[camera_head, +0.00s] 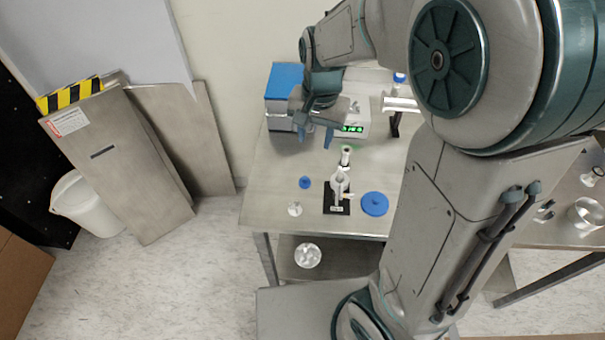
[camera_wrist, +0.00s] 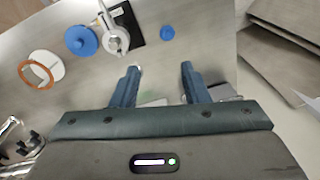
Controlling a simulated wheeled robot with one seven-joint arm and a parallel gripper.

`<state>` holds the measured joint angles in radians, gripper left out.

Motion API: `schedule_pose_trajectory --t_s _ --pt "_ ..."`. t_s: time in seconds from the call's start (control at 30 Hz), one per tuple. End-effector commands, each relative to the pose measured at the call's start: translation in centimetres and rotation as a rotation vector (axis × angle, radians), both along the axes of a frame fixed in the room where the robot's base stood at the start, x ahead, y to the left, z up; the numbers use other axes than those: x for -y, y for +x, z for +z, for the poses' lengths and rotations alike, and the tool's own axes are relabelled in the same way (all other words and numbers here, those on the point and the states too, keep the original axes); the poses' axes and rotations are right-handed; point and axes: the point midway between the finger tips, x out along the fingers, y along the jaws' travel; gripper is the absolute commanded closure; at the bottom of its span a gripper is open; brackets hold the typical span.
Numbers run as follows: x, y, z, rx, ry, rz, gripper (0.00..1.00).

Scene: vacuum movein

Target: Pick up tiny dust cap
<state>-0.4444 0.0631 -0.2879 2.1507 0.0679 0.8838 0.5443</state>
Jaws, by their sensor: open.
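A tiny blue cap (camera_head: 305,182), which looks like the dust cap, lies on the steel table (camera_head: 270,210), left of a small stand (camera_head: 337,207). It also shows in the wrist view (camera_wrist: 167,33), beyond my fingertips and slightly right of centre. My gripper (camera_head: 315,136) is above the back of the table, apart from the cap. In the wrist view its two blue fingers (camera_wrist: 160,68) are spread with nothing held between them. A larger blue round lid (camera_head: 374,204) lies right of the stand.
The stand, with a black base and pale clamp, rises close to the cap. A blue-topped instrument (camera_head: 284,82) and a box with a green display (camera_head: 352,128) stand at the back. A small white piece (camera_head: 295,209) lies near the front edge. An orange-rimmed disc (camera_wrist: 40,68) shows in the wrist view.

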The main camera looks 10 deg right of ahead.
Motion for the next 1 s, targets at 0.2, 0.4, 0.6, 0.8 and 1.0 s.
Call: schedule_pose_trajectory --t_s 0.2,0.4,0.6,0.8,1.0 --pt "-1.7 1.9 -3.4 -0.040 -0.034 -0.070 0.59" --pt "-2.0 2.1 -5.8 -0.049 -0.043 -0.083 0.59" --pt "-1.9 2.1 -9.8 -0.049 -0.043 -0.083 0.59" --pt "-2.0 2.2 -12.1 -0.045 -0.042 -0.081 0.59" --pt "-1.9 2.3 -13.3 -0.046 -0.041 -0.082 0.59"
